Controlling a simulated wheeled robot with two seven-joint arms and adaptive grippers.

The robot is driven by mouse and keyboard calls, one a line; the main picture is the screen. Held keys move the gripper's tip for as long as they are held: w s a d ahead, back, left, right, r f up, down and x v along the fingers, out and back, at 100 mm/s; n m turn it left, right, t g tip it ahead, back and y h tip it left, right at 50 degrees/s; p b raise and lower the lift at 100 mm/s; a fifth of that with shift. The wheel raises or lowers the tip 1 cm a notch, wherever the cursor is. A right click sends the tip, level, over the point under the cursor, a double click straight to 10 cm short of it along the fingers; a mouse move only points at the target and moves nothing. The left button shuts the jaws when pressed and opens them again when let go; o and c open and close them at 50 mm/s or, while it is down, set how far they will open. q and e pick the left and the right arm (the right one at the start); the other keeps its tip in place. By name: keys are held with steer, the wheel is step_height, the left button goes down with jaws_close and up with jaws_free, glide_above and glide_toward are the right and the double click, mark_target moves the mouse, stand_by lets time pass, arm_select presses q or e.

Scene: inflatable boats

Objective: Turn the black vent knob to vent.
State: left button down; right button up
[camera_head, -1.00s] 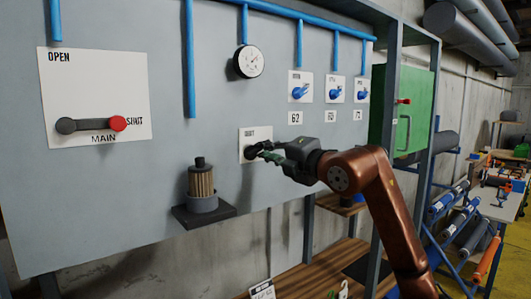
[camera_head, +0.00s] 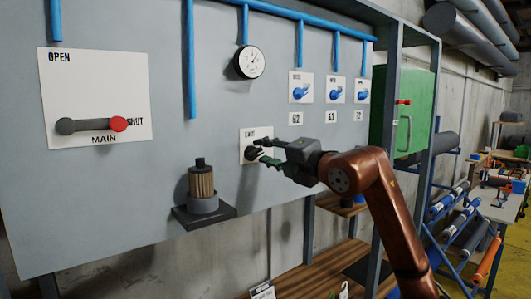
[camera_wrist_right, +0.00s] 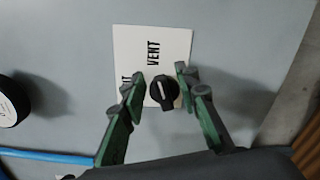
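The black vent knob (camera_head: 252,154) sits on a white label plate on the grey panel, in the middle of the head view. In the right wrist view the knob (camera_wrist_right: 164,91) shows whole, with a pale pointer line, below the word VENT. My right gripper (camera_head: 262,150) is in front of the knob. In the right wrist view its two green-and-black fingers (camera_wrist_right: 160,80) are apart, one on each side of the knob, with visible gaps, so it does not grip it. Part of the plate's other lettering is hidden by a finger. My left gripper is not in view.
A red-ended MAIN lever (camera_head: 92,125) is at the left of the panel. A gauge (camera_head: 249,62) and several blue valves are above. A small shelf (camera_head: 204,217) with a ribbed cylinder (camera_head: 202,184) juts out lower left of the knob. A green box (camera_head: 416,110) stands right.

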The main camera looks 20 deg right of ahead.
steer(key=v, duration=1.2)
steer(key=shift+w, duration=0.1)
